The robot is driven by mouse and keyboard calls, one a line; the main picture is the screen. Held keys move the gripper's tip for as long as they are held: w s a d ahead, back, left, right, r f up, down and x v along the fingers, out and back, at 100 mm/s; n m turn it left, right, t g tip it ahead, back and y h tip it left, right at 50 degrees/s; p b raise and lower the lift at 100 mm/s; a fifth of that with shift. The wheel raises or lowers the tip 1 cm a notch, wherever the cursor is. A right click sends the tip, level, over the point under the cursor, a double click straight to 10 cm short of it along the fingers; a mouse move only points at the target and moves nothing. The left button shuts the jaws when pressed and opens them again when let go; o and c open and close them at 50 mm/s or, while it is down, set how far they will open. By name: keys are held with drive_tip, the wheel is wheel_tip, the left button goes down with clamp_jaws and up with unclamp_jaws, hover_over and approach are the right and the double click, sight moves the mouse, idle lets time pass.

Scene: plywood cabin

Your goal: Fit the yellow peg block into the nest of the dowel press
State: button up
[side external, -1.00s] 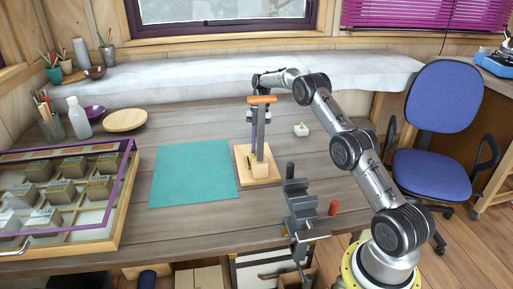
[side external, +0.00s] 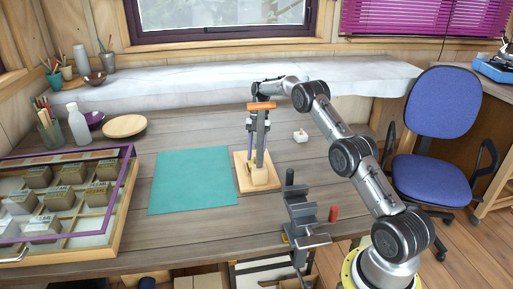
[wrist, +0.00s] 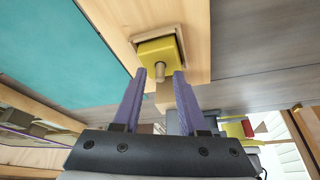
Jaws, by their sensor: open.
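The yellow peg block (wrist: 156,49) shows in the wrist view within the wooden-rimmed nest (wrist: 178,29) of the dowel press, its pale peg (wrist: 160,70) pointing toward my camera. A dark gap shows along one edge; I cannot tell whether the block is fully down. My gripper (wrist: 160,74) is open, its purple fingers spread on either side of the peg and apart from it. The yellow block is hidden there.
A teal mat (side external: 192,180) lies left of the press. A grey metal fixture (side external: 300,212) and a red cylinder (side external: 333,214) stand at the front right. A small white block (side external: 300,136) is behind. A purple-framed case (side external: 125,190) is at left.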

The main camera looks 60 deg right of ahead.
drive_tip(key=v, duration=0.7)
drive_tip(key=shift+r, duration=0.15)
